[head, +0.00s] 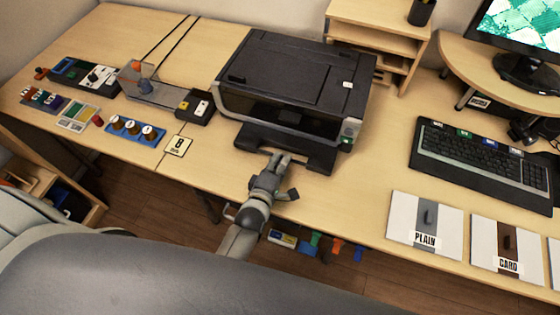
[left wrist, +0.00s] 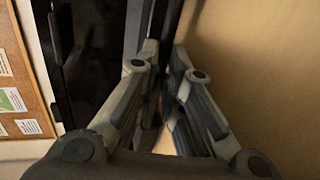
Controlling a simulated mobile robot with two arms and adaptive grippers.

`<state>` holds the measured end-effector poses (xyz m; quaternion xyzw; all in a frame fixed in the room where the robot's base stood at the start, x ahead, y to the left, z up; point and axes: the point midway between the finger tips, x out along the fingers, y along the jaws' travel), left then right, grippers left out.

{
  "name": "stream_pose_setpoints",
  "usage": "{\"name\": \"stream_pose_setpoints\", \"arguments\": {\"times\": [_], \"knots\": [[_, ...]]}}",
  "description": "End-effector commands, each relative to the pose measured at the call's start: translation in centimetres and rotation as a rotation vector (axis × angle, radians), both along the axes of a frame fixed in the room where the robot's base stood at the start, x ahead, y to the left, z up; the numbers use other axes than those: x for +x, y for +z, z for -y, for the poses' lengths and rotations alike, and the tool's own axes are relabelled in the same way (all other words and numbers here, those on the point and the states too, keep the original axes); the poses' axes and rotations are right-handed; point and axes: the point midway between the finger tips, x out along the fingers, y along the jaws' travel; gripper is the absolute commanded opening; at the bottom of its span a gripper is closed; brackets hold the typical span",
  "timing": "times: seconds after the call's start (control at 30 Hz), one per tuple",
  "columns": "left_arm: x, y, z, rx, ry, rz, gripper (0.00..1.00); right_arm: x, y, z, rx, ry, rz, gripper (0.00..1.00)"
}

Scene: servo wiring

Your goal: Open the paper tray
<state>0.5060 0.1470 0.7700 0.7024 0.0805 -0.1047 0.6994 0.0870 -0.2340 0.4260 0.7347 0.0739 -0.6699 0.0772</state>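The black printer (head: 300,85) stands at the middle of the desk. Its dark paper tray (head: 310,154) juts out low at the front, toward the desk's front edge. My left gripper (head: 278,160) is at the middle of the tray's front edge. In the left wrist view the fingers (left wrist: 167,68) are drawn close together, one on each side of a narrow dark strip that looks like part of the tray. The fingers hide the contact itself. My right gripper is not in view.
Left of the printer are a black box (head: 195,106), a blue holder with several round knobs (head: 133,128) and a card marked 8 (head: 178,145). To the right are a keyboard (head: 480,160) and the PLAIN (head: 425,222) and CARD (head: 507,246) panels. Bare desk lies between printer and keyboard.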

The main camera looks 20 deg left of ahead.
Motion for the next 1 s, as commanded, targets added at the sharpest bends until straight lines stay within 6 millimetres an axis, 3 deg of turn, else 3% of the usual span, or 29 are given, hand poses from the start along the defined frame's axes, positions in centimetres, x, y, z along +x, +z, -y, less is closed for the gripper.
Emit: {"name": "stream_pose_setpoints", "arguments": {"times": [0.3, 0.73, 0.83, 1.0], "knots": [[-0.9, 0.1, 0.0, 0.000, -0.001, -0.003, 0.00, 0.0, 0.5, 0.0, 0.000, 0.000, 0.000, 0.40], [-11.9, 0.0, -0.4, 0.002, -0.002, -0.009, 0.00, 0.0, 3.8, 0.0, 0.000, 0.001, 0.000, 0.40], [-13.6, -0.1, -0.5, 0.002, -0.001, -0.007, 0.00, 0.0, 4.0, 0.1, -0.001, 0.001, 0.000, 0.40], [-14.7, -0.1, -0.5, 0.001, 0.001, -0.004, 0.00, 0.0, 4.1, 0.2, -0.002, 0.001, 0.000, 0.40]]}}
